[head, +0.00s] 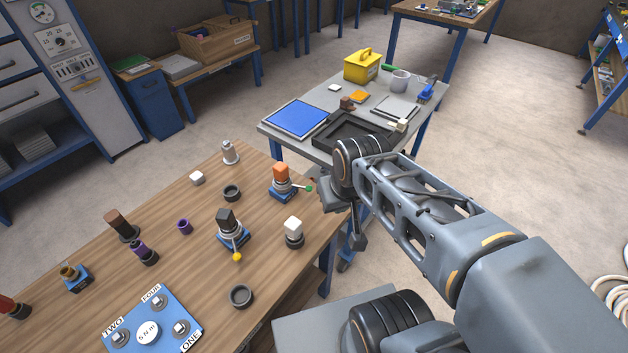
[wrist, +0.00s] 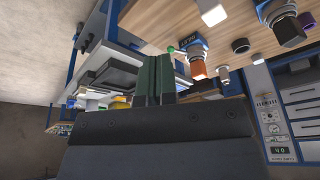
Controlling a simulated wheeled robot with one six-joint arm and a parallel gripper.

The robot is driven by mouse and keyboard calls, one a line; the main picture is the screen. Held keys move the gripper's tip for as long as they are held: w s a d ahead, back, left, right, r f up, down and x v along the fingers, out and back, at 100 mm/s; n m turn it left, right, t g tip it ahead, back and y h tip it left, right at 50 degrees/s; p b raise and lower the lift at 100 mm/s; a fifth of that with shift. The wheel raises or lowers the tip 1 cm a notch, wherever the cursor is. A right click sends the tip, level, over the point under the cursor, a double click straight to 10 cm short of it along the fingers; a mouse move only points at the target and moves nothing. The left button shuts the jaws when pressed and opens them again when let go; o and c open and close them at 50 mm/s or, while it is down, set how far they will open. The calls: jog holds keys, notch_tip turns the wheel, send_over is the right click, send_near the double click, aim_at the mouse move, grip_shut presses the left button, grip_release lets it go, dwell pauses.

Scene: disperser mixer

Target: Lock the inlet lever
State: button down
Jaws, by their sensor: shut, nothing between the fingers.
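Two lever units stand on the wooden table. One has an orange block (head: 281,172) on a blue base, with a lever ending in a green knob (head: 308,188) that points right. The other has a black block (head: 227,219) on a blue base, with a lever ending in a yellow knob (head: 237,257) that points toward the front. I cannot read which is the inlet. My gripper (head: 359,242) is shut and empty, right of the orange unit and beyond the table edge. In the upside-down wrist view, its fingers (wrist: 153,80) are together, apart from the green knob (wrist: 171,50).
A white-topped block (head: 293,226) and a dark ring (head: 240,295) stand near the table's right edge. A blue panel (head: 178,309) lies at the front. Behind, a grey table holds a black tray (head: 325,137), a blue mat (head: 295,119) and a yellow box (head: 361,66).

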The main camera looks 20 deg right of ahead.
aim_at(302, 187)
jog(key=w+d+f+n+g+y+b, duration=0.1)
jog(key=w+d+f+n+g+y, duration=0.2)
jog(key=w, duration=0.7)
jog(key=w+d+f+n+g+y+b, duration=0.1)
jog(key=w+d+n+y, duration=0.2)
jog(key=w, duration=0.7)
jog(key=w+d+f+n+y, duration=0.1)
jog(key=w+d+f+n, duration=0.3)
jog(key=w+f+n, duration=0.1)
jog(key=shift+w+d+f+g+y+b, duration=0.3)
jog(key=shift+w+d+f+y+b, duration=0.05)
jog(key=shift+w+f+y, duration=0.1)
jog(key=shift+s, duration=0.1)
jog(key=x, duration=0.3)
jog(key=s+p+x, duration=0.1)
jog(key=x, duration=0.3)
jog(key=a+r+x, duration=0.1)
jog(key=x, duration=0.2)
jog(key=shift+s+a+f+p, duration=0.15)
jog(key=shift+s+a+p, duration=0.05)
jog(key=shift+s+p, duration=0.15)
jog(key=shift+s+a, duration=0.55)
jog(key=shift+s, duration=0.05)
jog(key=shift+s+d, duration=0.1)
